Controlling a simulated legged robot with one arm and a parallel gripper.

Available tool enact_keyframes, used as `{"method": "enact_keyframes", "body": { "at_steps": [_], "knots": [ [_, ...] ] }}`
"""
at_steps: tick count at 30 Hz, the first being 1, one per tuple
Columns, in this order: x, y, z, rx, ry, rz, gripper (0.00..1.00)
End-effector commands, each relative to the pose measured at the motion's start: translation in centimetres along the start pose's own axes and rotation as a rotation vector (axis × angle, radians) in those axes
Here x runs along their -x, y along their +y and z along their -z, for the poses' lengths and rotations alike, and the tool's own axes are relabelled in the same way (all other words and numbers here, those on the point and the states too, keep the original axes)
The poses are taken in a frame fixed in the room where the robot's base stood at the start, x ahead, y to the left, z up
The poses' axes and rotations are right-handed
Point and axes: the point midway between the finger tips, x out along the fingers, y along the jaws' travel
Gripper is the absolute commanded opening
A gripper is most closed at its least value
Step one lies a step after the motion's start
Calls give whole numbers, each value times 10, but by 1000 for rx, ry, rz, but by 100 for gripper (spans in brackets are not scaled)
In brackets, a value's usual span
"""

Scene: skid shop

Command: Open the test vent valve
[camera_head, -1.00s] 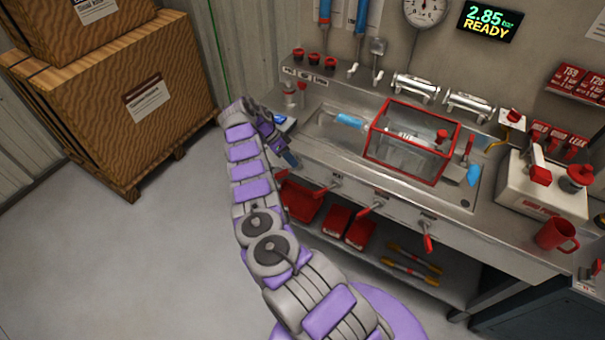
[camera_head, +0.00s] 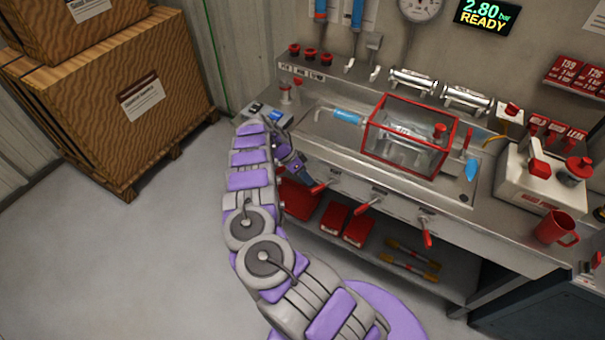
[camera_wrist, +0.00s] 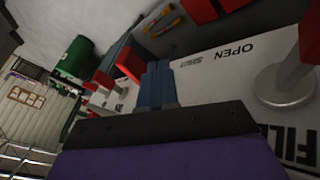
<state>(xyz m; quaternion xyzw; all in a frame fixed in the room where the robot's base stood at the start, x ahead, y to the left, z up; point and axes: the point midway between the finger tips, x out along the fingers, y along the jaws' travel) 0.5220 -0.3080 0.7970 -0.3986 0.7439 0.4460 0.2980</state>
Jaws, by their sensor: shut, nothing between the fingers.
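Three red-handled valves sit along the bench's front panel: a left one (camera_head: 322,186), a middle one (camera_head: 369,204) and a right one (camera_head: 427,238). Their labels are too small to read in the head view, so I cannot tell which is the test vent. My gripper (camera_head: 300,168) is at the panel, just up and left of the left handle. In the wrist view its blue fingers (camera_wrist: 158,82) are together and empty, against a white panel marked OPEN, SHUT and FILL. A red handle on a grey stem (camera_wrist: 285,88) stands to their right, apart from them.
A clear red-framed box (camera_head: 408,137) stands on the steel bench. The display (camera_head: 487,15) reads 2.80 bar READY. Red cases (camera_head: 345,226) lie on the shelf below. A wooden crate (camera_head: 120,110) stands left; the floor between is clear.

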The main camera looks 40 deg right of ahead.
Motion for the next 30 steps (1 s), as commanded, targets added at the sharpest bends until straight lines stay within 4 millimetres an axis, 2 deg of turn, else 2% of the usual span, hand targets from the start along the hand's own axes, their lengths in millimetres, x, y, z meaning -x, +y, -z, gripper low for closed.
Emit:
{"method": "enact_keyframes", "body": {
  "at_steps": [9, 30],
  "knots": [
    [-8, 15, 0, 1, 1, -2, 0],
    [-5, 15, -1, 34, 19, 18, 0]
  ]
}}
